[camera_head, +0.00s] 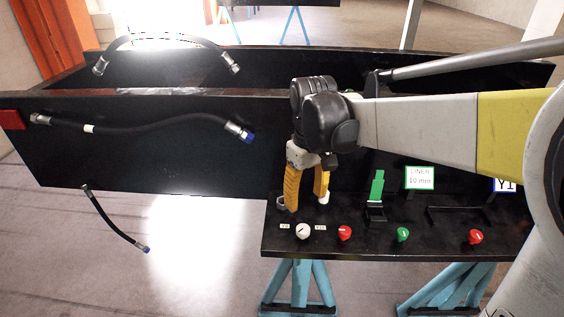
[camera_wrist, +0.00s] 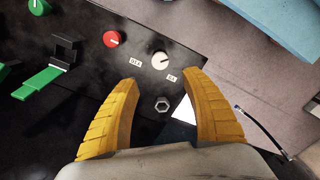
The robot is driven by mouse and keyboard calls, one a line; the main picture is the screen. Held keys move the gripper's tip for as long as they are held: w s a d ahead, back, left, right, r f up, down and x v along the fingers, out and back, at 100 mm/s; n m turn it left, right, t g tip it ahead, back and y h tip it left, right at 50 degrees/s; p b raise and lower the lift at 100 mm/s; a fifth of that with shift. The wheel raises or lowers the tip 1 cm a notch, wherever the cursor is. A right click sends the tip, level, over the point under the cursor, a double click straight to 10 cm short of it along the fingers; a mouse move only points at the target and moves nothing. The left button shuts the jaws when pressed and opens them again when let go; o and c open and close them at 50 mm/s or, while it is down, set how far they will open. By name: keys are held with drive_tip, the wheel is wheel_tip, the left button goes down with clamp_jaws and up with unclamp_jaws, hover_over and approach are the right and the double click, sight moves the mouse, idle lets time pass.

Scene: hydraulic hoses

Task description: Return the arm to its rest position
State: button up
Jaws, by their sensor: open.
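My gripper (camera_head: 307,201) has yellow fingers and is open and empty. It hangs pointing down over the left end of the black control shelf in the head view. In the wrist view my gripper (camera_wrist: 165,95) has its fingers spread on either side of a metal hex fitting (camera_wrist: 162,104), with a gap to each finger. The fitting also shows beside the left finger in the head view (camera_head: 281,201). My arm reaches in from the right.
A white knob (camera_head: 303,231), red knobs (camera_head: 345,233) and a green knob (camera_head: 402,234) line the shelf's front. A green lever (camera_head: 377,187) and a label sign (camera_head: 419,178) stand right of my gripper. Black hoses (camera_head: 140,128) hang on the black frame at left.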

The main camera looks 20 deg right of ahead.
drive_tip(key=s+f+m+t+b, duration=0.1)
drive_tip(key=s+f+t+b, duration=0.1)
drive_tip(key=s, duration=0.4)
drive_tip(key=s+f+m+t+b, duration=0.2)
drive_tip(key=s+f+t+b, duration=0.1)
drive_tip(key=s+t+b, duration=0.1)
drive_tip(key=s+t, duration=0.1)
drive_tip(key=s, duration=0.1)
drive_tip(key=shift+s+f+m+b, duration=0.25)
drive_tip(key=shift+s+m+b, duration=0.05)
drive_tip(key=shift+s+b, duration=0.1)
idle(0.4)
